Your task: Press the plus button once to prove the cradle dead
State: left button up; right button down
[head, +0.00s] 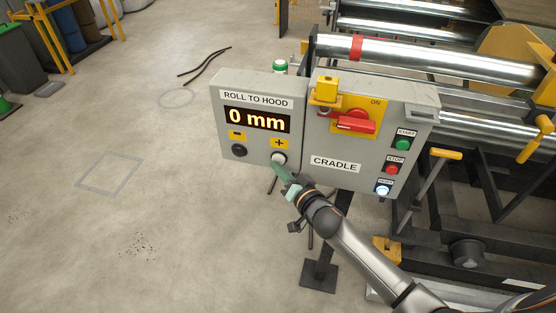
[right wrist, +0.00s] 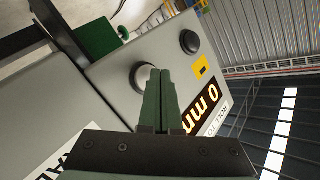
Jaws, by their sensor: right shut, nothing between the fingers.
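The plus button (head: 279,158) is a pale round button under a yellow plus label, on the grey ROLL TO HOOD box (head: 216,128). The display (head: 257,119) reads 0 mm. My right gripper (head: 276,166) is shut and empty, its green fingertips just below and in front of the plus button. In the right wrist view the fingertips (right wrist: 160,72) overlap the edge of the plus button (right wrist: 141,76); I cannot tell whether they touch it. The dark minus button (head: 239,150) is to the left; it also shows in the right wrist view (right wrist: 190,41). My left gripper is not in view.
The CRADLE box (head: 320,145) adjoins on the right, with a red rotary handle (head: 357,123) by the ON label, green START (head: 402,144), red STOP (head: 391,169) and lit RESET (head: 383,190) buttons. Metal rollers (head: 430,65) stand behind. Floor at left is mostly clear.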

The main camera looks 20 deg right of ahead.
jog(key=shift+w+d, duration=0.25)
jog(key=shift+w, duration=0.1)
dwell(0.4)
dwell(0.3)
jog(key=shift+s+a, duration=0.45)
jog(key=shift+s, duration=0.25)
jog(key=shift+p, duration=0.3)
jog(key=s+a, duration=0.1)
jog(key=s, duration=0.1)
jog(key=s+a+p, duration=0.1)
jog(key=s+a, duration=0.1)
jog(key=shift+s, duration=0.1)
jog(key=shift+d, duration=0.1)
dwell(0.5)
jog(key=s+f+n+g, duration=0.2)
jog(key=s+f, duration=0.2)
jog(key=s, duration=0.3)
jog(key=s+d+f+n+g, duration=0.1)
jog(key=s+f, duration=0.3)
jog(key=s, duration=0.4)
jog(key=s+f+n+g+p, duration=0.1)
jog(key=s+f+n+g, duration=0.2)
jog(key=s, duration=0.5)
jog(key=shift+s+d+f+n+g+h, duration=0.2)
jog(key=shift+f+n+g+h, duration=0.3)
jog(key=shift+f, duration=0.4)
